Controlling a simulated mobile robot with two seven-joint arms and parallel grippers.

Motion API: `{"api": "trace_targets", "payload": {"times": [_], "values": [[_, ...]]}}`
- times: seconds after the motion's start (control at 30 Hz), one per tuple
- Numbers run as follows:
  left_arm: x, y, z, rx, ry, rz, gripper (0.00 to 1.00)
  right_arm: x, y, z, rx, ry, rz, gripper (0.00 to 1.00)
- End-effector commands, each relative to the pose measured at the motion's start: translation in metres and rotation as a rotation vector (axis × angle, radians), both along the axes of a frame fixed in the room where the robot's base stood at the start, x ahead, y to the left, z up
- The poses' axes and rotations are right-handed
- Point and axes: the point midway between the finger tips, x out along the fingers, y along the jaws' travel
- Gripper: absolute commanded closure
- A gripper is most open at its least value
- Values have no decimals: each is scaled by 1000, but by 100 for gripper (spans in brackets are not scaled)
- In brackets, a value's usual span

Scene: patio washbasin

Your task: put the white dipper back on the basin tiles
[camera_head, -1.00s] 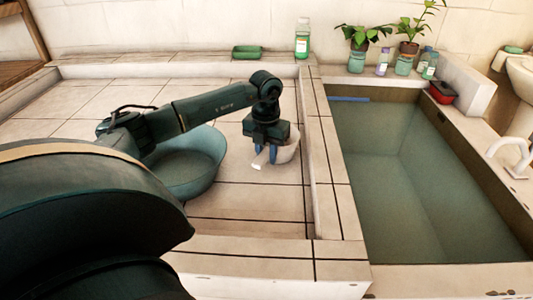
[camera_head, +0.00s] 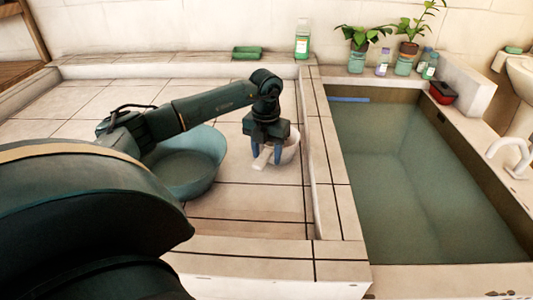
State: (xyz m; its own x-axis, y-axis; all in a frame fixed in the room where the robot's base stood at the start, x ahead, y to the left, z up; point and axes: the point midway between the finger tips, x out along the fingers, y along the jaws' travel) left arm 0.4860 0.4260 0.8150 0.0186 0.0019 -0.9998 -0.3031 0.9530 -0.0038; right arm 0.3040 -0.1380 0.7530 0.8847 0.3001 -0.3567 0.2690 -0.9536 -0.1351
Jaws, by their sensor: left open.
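The white dipper (camera_head: 289,153) rests on the basin tiles (camera_head: 262,196), just left of the raised tiled ledge. Its bowl shows behind and to the right of my left gripper (camera_head: 267,160), and its short handle (camera_head: 262,158) points toward the front left. My left gripper points down at the dipper with its blue fingers apart, one on each side of the handle. It is open. Part of the dipper is hidden behind the fingers. My right gripper is not in view.
A large teal basin (camera_head: 205,160) stands on the tiles left of the dipper, partly behind my arm. A water-filled tank (camera_head: 400,180) lies to the right beyond the ledge (camera_head: 335,170). A green tray (camera_head: 247,53), a green bottle (camera_head: 302,40) and potted plants (camera_head: 408,50) stand at the back.

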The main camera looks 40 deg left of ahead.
Motion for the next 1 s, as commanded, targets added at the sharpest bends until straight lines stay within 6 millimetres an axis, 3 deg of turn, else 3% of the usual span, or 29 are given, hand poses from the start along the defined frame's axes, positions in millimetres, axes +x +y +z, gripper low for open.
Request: {"api": "trace_targets", "payload": {"times": [0.3,0.5,0.7,1.0], "values": [[0,0,68,0,-6,0,53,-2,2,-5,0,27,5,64],[-1,0,101,0,-3,0,53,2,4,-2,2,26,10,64],[-2,0,114,0,0,0,53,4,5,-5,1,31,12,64],[-2,0,115,0,0,0,53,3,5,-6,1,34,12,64]]}}
